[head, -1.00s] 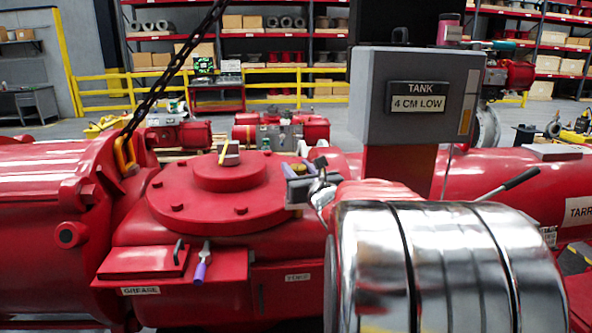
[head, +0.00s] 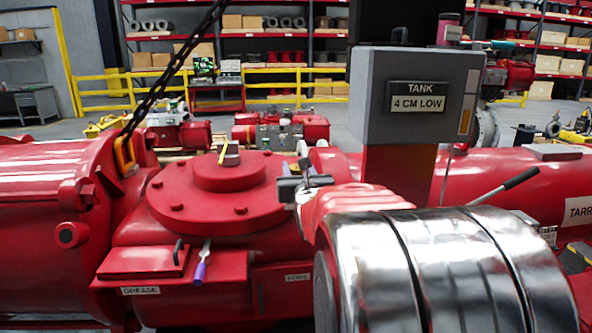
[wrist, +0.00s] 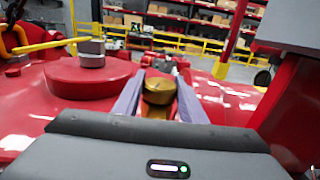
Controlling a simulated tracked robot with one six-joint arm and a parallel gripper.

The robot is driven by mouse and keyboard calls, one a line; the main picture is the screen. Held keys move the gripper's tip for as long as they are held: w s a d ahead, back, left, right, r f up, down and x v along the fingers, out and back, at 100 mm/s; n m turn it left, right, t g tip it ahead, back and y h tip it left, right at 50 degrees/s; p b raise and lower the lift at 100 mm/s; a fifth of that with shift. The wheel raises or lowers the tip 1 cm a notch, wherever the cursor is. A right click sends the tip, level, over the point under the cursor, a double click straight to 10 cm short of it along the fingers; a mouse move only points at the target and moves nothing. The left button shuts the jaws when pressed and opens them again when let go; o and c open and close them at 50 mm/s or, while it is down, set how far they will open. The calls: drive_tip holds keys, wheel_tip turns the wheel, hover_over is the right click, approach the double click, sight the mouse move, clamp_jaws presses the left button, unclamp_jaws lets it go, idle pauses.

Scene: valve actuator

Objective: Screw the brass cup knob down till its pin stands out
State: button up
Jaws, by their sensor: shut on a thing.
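The brass cup knob (wrist: 158,92) stands between the two pale purple fingers of my gripper (wrist: 159,79) in the wrist view. The fingers are shut on its sides. Its top faces up, and I cannot make out a pin standing out of it. In the head view my gripper (head: 297,170) is at the right edge of the round red cover, and its grey body and my wrist hide most of the knob.
The round red cover (head: 228,196) carries a raised hub with a yellow pointer (head: 223,152) on top. A grey box (head: 415,97) reading "TANK 4 CM LOW" stands close to the right. A chain (head: 172,72) hangs at left. A purple-handled tool (head: 201,265) is at front.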

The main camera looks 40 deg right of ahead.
drive_tip(key=o, duration=1.1)
drive_tip(key=shift+c, duration=0.2)
drive_tip(key=v, duration=1.2)
drive_tip(key=shift+f, duration=0.1)
